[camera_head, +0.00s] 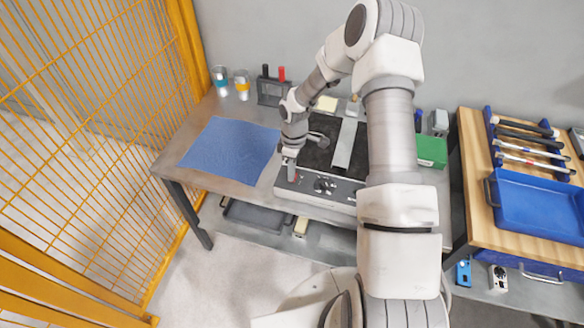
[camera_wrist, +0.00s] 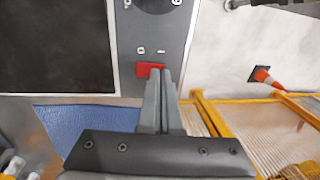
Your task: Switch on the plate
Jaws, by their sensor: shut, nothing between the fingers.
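The plate (camera_head: 321,150) is a dark flat heating surface with a grey front panel, standing on the grey workbench. In the wrist view its dark top (camera_wrist: 55,45) fills the upper left. The switch's position is unclear.
A blue mat (camera_head: 231,150) lies left of the plate. Cups (camera_head: 241,85) and a small rack (camera_head: 274,92) stand behind. A green box (camera_head: 432,151) is on the right, beyond my arm. A yellow mesh fence (camera_head: 85,110) stands left.

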